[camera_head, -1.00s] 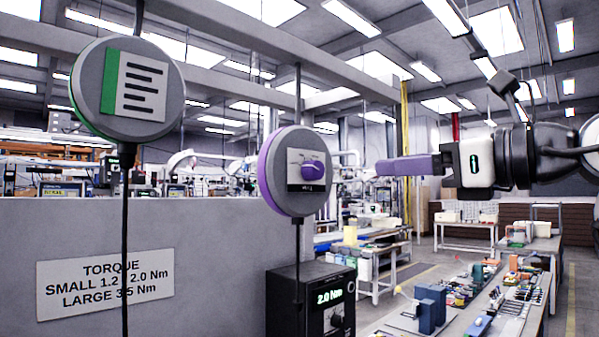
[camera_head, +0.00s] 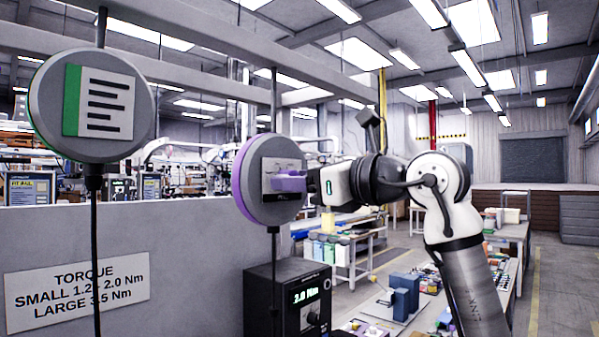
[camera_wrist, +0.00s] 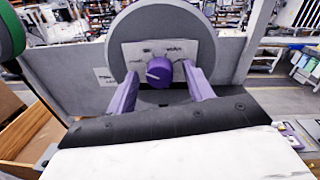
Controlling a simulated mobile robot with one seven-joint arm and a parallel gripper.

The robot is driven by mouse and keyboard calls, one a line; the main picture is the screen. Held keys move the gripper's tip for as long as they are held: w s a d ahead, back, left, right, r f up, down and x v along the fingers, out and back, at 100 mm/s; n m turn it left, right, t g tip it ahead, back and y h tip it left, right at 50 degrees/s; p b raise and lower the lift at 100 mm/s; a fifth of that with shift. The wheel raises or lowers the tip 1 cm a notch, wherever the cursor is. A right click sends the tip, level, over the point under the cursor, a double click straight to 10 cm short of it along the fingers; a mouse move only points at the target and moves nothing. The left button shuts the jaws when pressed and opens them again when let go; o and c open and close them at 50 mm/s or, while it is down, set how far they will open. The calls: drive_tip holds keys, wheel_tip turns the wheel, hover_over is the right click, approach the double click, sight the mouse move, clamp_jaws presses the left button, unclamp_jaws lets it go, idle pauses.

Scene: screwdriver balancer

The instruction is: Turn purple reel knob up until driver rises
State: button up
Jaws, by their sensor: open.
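The purple-rimmed reel (camera_head: 246,182) hangs on a cable right of the green-rimmed reel (camera_head: 92,105). Its purple knob (camera_wrist: 159,72) sits on a pale plate on the reel's grey face, with a light mark on its left side. My gripper (camera_wrist: 162,85) is open, with one purple finger on each side of the knob; a gap shows on both sides in the wrist view. In the head view my gripper (camera_head: 290,182) is at the reel's face and hides the knob. The driver below the reel is not visible.
A black box with a green "2.0 Nm" display (camera_head: 290,300) stands below the purple reel. A grey panel with a torque sign (camera_head: 78,290) is behind the cables. Benches with tools (camera_head: 400,300) are at the right.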

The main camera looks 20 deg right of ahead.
drive_tip(key=shift+w, duration=0.1)
drive_tip(key=c, duration=1)
drive_tip(key=shift+m+b, duration=1.5)
drive_tip(key=shift+m, duration=2.8)
drive_tip(key=o, duration=1)
